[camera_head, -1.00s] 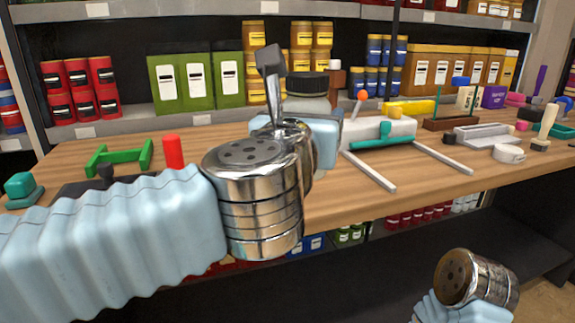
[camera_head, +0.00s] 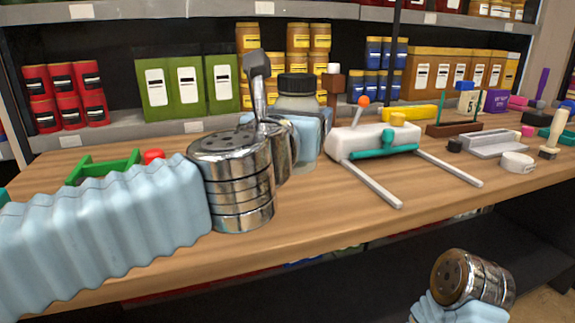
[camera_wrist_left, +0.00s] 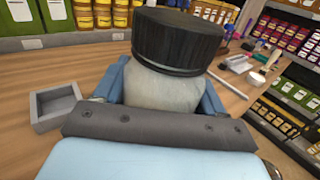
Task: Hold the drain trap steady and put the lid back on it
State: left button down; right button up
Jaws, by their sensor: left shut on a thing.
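The drain trap looks like a pale, cloudy jar (camera_head: 301,103). It stands at the table behind my left wrist in the head view. A ribbed black lid (camera_head: 296,82) sits on top of it. In the left wrist view the jar (camera_wrist_left: 160,86) is between the blue fingers, with the black lid (camera_wrist_left: 178,40) above. Whether the lid is fully seated cannot be told. My left gripper (camera_head: 308,135) is shut on the jar's body, and its wrist hides the jar's lower left. My right gripper is not in view; only part of that arm shows at bottom right.
A white device with teal parts (camera_head: 378,140) and two rails stands to the right of the jar. A grey open box (camera_wrist_left: 44,120) lies left of it in the wrist view. A green frame (camera_head: 98,166) and red cylinder (camera_head: 153,156) are behind my left arm. The front table edge is clear.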

pick_arm(q)
jog(key=w+a+f, duration=0.1)
jog(key=w+f, duration=0.5)
jog(key=shift+w+a+b, duration=0.2)
jog(key=shift+w+b, duration=0.15)
jog(key=shift+b, duration=0.05)
jog(key=f, duration=0.1)
jog(key=w+f+b, duration=0.1)
jog(key=f, duration=0.1)
jog(key=shift+a+f, duration=0.1)
jog(key=shift+s+f+b, duration=0.1)
jog(key=shift+f+b, duration=0.2)
jog(key=shift+f, duration=0.15)
jog(key=shift+f, duration=0.15)
jog(key=shift+c, duration=0.5)
grip_release()
